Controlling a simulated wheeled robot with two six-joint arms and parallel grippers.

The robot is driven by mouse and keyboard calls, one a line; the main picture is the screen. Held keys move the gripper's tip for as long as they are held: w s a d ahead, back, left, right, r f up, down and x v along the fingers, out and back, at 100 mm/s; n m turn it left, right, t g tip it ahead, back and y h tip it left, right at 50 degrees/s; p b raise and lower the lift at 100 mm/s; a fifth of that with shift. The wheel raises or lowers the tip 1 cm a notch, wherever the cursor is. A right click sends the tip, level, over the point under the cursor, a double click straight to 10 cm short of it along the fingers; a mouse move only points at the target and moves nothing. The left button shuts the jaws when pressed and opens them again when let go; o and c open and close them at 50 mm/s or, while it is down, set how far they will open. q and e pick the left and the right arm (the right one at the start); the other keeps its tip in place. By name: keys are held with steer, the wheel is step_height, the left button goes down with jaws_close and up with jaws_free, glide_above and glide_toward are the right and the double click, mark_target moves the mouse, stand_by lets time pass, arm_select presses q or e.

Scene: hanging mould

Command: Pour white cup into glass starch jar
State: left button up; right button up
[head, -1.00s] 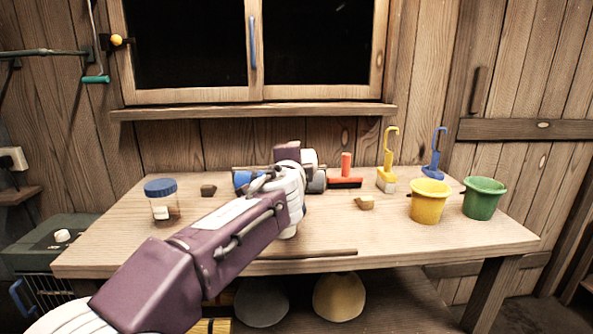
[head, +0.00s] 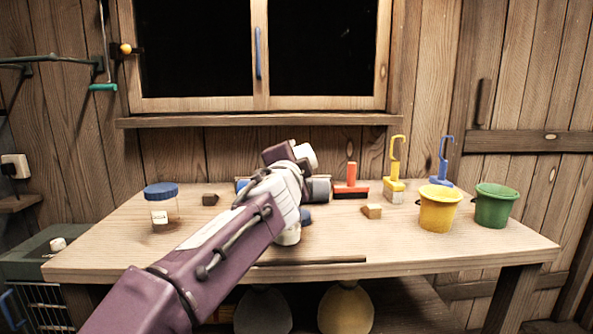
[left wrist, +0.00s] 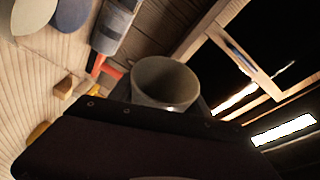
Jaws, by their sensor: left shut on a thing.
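A white cup (head: 307,155) is at the end of my left arm, above the bench; in the left wrist view its round mouth (left wrist: 165,78) faces the camera and it looks tilted. My left gripper (head: 283,155) is shut on it; the fingertips are mostly hidden. A clear jar with a blue lid (head: 161,204) and a white label stands at the bench's left, away from the cup. A whitish round thing (head: 288,236) stands below my wrist, mostly hidden by the arm; I cannot tell if it is the starch jar. My right gripper is not in view.
The wooden bench (head: 110,250) holds a yellow bucket (head: 438,211) and a green bucket (head: 494,208) at the right. A red brush (head: 351,182), a yellow-handled brush (head: 394,188) and small blocks (head: 372,211) stand behind. A dark rod (head: 310,261) lies at the front edge.

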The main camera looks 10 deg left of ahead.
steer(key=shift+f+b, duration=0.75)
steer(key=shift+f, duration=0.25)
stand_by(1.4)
